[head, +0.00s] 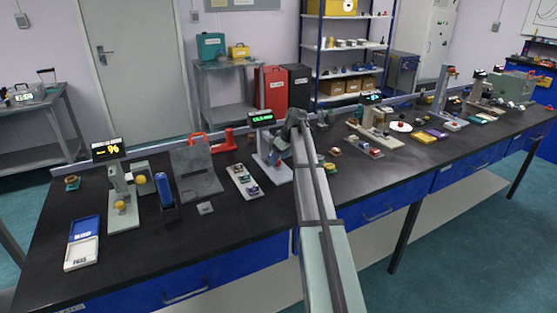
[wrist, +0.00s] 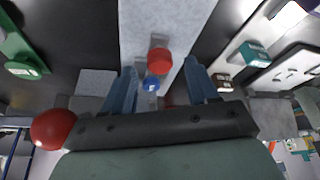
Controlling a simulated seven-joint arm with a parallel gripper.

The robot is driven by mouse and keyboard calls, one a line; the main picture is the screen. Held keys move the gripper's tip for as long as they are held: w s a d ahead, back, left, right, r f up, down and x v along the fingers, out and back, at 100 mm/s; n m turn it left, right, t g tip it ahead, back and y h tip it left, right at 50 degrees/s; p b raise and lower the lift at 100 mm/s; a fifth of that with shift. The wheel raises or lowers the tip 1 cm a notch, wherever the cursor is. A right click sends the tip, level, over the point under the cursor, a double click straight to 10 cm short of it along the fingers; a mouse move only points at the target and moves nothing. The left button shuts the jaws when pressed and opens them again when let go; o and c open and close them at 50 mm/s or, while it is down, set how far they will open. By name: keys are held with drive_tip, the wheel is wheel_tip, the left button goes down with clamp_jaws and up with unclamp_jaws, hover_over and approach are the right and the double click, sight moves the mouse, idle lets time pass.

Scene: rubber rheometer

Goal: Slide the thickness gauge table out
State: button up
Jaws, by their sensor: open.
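The thickness gauge, with its green-lit display (head: 262,118) and pale grey base (head: 279,174), stands in the middle of the bench in the head view. My gripper (head: 284,148) is right at it and hides much of its middle, including the table. In the wrist view my gripper (wrist: 163,88) is open, with its two blue fingers apart. A pale grey speckled surface (wrist: 165,20) runs ahead of them. A red round knob (wrist: 159,61) and a smaller blue round part (wrist: 151,84) show between the fingers. I cannot tell whether the fingers touch anything.
A white tray (head: 238,172) with several small samples lies just left of the gauge. A grey plate stand (head: 196,172) and a blue cylinder (head: 164,188) are further left. Another instrument (head: 375,132) stands to the right. The bench front is mostly clear.

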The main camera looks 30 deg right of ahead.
drive_tip(key=shift+x, duration=0.8)
clamp_jaws()
